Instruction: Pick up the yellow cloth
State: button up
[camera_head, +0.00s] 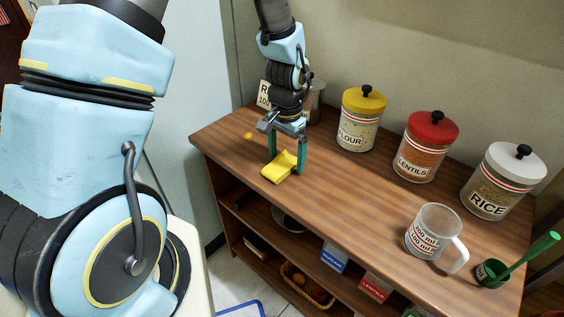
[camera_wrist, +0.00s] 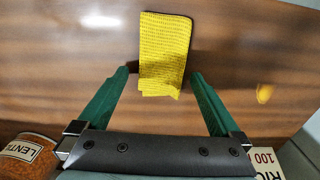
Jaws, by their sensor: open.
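The yellow cloth (camera_head: 279,167) lies folded on the wooden counter, toward its left end. In the wrist view the cloth (camera_wrist: 164,52) is a ribbed yellow rectangle at the top middle, its near end between the tips of the green fingers. My gripper (camera_head: 286,152) is open, fingers pointing down by the cloth. In the wrist view my gripper (camera_wrist: 160,72) shows a gap on both sides of the cloth. I cannot tell how high the fingertips are above the counter.
Flour (camera_head: 359,120), lentils (camera_head: 426,147) and rice (camera_head: 492,182) jars stand along the back. A measuring cup (camera_head: 434,234) and a green scoop (camera_head: 493,272) stand at the right. A small orange-yellow object (camera_head: 248,136) lies left of my gripper. The counter (camera_head: 340,190) is clear right of the cloth.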

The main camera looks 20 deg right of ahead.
aim_at(286, 158)
jog(key=shift+f, duration=0.3)
jog(key=shift+c, duration=0.2)
jog(key=c, duration=1.4)
jog(key=shift+r+b, duration=0.9)
jog(key=shift+r, duration=4.15)
